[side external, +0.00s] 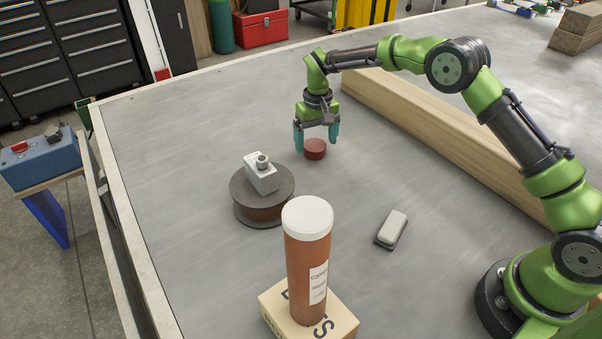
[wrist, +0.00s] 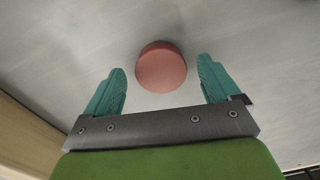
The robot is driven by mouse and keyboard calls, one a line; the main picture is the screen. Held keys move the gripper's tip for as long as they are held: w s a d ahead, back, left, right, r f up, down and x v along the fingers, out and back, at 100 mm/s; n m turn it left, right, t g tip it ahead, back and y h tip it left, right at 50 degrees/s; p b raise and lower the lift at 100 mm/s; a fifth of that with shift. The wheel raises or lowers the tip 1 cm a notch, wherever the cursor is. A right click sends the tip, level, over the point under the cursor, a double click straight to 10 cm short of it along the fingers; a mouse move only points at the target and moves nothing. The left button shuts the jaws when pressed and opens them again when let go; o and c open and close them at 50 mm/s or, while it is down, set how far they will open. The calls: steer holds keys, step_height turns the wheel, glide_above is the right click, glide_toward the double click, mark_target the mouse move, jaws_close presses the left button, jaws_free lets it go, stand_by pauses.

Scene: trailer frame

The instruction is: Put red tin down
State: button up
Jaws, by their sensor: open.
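The red tin (side external: 315,149) is a small, short round tin on the grey table (side external: 200,120), at the middle of the side external view. In the wrist view the red tin (wrist: 161,67) lies just beyond the fingertips, centred between them. My gripper (side external: 317,138) has teal fingers and is open. It points down close to the tin, with a finger at each side in the picture. In the wrist view my gripper (wrist: 163,75) has its fingers wide apart, and neither visibly touches the tin. The tin's underside is hidden.
A dark spool (side external: 250,212) bears a grey-white device (side external: 261,174) left of the tin. A brown canister with a white cap (side external: 307,250) stands on a cardboard box (side external: 340,318) in front. A pale-topped block (side external: 392,229) lies right. A timber beam (side external: 440,130) runs behind.

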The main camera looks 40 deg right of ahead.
mark_target(316, 146)
steer(key=s+r+t, duration=0.1)
steer(key=s+r, duration=0.2)
steer(key=r, duration=0.7)
steer(key=s+r+t, duration=0.1)
steer(key=s+r, duration=0.2)
steer(key=r, duration=0.7)
steer(key=s+d+r+t+y, duration=0.15)
steer(key=s+r, duration=0.35)
steer(key=s, duration=0.5)
steer(key=s+f+m+t, duration=0.1)
steer(key=s+f+t, duration=0.2)
steer(key=s, duration=1.4)
steer(key=shift+d+m+t, duration=0.15)
steer(key=shift+m+t, duration=0.2)
steer(key=shift+m, duration=0.05)
steer(key=shift+y, duration=0.25)
